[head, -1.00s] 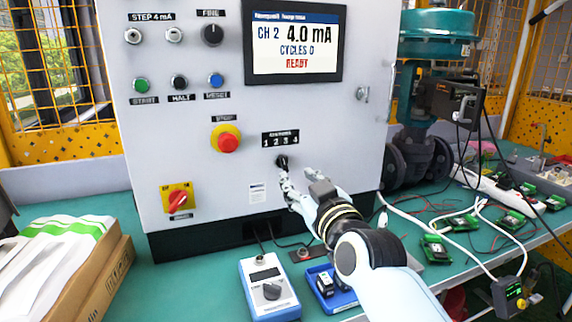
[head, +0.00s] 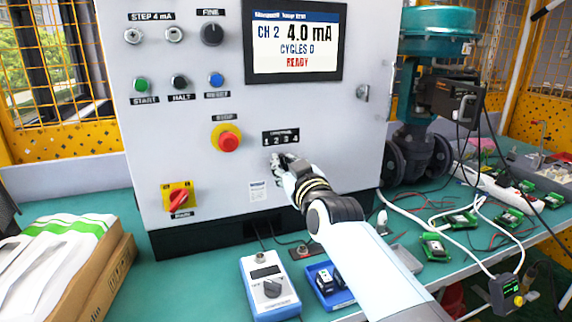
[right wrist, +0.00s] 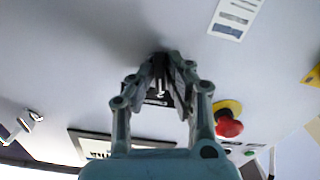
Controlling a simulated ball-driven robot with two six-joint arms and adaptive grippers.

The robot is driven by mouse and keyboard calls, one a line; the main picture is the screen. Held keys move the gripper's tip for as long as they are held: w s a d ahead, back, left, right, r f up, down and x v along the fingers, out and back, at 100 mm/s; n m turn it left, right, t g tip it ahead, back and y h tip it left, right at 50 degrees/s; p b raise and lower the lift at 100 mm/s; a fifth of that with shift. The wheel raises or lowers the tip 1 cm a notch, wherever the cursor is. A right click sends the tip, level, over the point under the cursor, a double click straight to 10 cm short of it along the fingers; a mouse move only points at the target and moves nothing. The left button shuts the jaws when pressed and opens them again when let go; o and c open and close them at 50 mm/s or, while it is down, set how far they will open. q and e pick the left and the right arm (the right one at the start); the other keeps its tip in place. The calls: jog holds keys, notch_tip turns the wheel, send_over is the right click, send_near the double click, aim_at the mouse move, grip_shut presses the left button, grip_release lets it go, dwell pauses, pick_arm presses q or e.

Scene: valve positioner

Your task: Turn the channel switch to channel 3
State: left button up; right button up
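The channel switch (right wrist: 159,84) is on the grey cabinet front, just under the channel label (head: 280,138) with its numbers 1 to 4. The screen (head: 295,45) reads CH 2, 4.0 mA, CYCLES 0, READY. My right gripper (head: 281,159) is at the switch and covers most of it in the head view. In the right wrist view its two fingers (right wrist: 164,66) lie close together, one on each side of the dark knob, and look shut on it. The exact contact and the pointer direction are hard to make out. My left gripper is not in view.
The red stop button (head: 228,143) is to the left of my right gripper. A red and yellow rotary switch (head: 179,198) sits lower left. A blue handheld meter (head: 268,287) and a blue tray (head: 327,290) stand on the green bench below my arm.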

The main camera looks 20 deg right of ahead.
grip_shut()
jog(key=shift+r+m, duration=0.1)
jog(key=shift+m, duration=0.3)
jog(key=shift+m+p, duration=0.5)
jog(key=shift+m, duration=0.4)
jog(key=shift+d+m, duration=0.1)
jog(key=shift+m, duration=1.5)
jog(key=shift+p, duration=0.3)
jog(key=o, duration=0.5)
grip_release()
jog(key=shift+s, duration=0.1)
